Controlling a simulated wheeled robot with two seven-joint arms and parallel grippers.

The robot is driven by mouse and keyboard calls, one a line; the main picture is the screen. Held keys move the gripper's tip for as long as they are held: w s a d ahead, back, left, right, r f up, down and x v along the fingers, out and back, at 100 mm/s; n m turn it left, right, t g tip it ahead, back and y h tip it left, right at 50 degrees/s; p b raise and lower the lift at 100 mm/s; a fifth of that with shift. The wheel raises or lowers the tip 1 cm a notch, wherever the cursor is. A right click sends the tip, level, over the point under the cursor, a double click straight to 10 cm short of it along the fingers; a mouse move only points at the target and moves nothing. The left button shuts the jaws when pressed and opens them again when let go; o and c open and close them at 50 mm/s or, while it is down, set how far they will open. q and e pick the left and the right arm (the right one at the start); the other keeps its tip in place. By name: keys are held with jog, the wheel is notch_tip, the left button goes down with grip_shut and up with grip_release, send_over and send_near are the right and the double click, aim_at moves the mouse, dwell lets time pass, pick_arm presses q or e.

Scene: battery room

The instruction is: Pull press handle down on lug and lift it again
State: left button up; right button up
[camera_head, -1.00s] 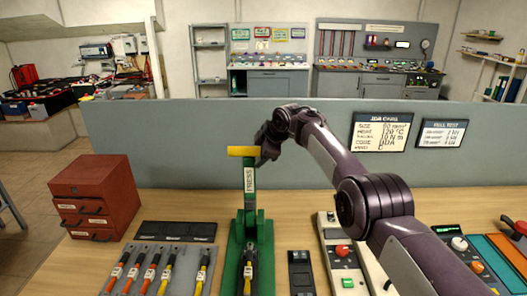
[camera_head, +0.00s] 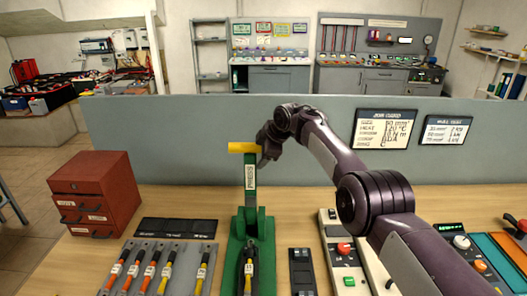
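The green press (camera_head: 236,248) stands on the workbench, with its lever marked PRESS (camera_head: 250,177) upright. A yellow crossbar handle (camera_head: 243,147) tops the lever. A cable with a yellow sleeve (camera_head: 248,283) lies in the press base. The lug at its end is too small to make out clearly. My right gripper (camera_head: 264,146) is at the right end of the yellow handle, touching or very near it. Its fingers are dark and partly hidden, so I cannot tell whether they grip the handle. My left gripper is out of view.
A red drawer box (camera_head: 95,190) and a rack of sleeved cables (camera_head: 185,254) stand left of the press. A black tray (camera_head: 302,270) and a control box with knobs (camera_head: 346,270) stand right. A grey panel (camera_head: 220,140) rises behind.

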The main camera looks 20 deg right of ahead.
jog(key=shift+s+d+r, duration=0.1)
jog(key=shift+d+r, duration=0.1)
jog(key=shift+r, duration=0.3)
jog(key=b+v, duration=0.3)
jog(key=v, duration=0.3)
jog(key=shift+s+r, duration=0.2)
jog(key=shift+s, duration=0.05)
jog(key=shift+d, duration=0.1)
